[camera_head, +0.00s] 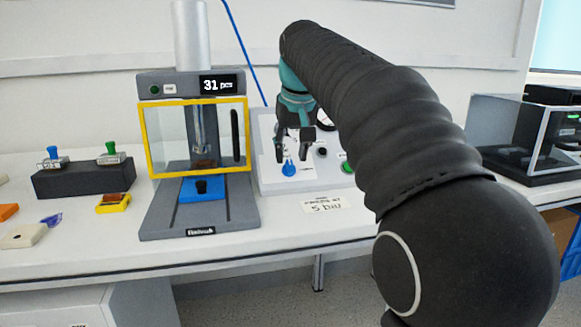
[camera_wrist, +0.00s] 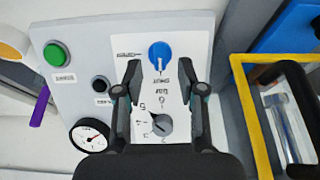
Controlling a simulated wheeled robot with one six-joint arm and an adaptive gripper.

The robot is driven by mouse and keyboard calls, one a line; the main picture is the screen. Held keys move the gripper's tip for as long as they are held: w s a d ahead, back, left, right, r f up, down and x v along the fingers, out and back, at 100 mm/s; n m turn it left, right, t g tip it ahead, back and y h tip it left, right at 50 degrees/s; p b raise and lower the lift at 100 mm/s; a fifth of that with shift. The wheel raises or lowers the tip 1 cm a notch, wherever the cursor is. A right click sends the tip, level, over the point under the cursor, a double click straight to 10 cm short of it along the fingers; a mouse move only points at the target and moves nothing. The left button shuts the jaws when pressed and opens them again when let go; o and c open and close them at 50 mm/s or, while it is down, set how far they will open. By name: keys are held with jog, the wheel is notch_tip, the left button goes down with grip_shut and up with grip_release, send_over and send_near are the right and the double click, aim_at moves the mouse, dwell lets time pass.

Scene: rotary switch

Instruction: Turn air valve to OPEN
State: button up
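The blue valve knob (camera_wrist: 160,56) sits on the light grey control panel (camera_wrist: 203,30); its white pointer mark is toward a label that seems to read SHUT. Another label, likely OPEN, is left of it in the wrist view. The knob also shows in the head view (camera_head: 289,168), on the panel (camera_head: 268,180), just below my gripper (camera_head: 294,155). In the wrist view my gripper (camera_wrist: 161,70) is open, one finger to each side of the knob's lower side. The fingers look apart from the knob; their distance from the panel is hard to tell.
The yellow-framed press (camera_head: 195,225) stands close on the left. A dark machine (camera_head: 510,140) stands at right. A sign (camera_head: 326,203) lies in front.

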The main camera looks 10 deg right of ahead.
aim_at(290, 163)
jog(key=shift+x, duration=1.65)
grip_shut()
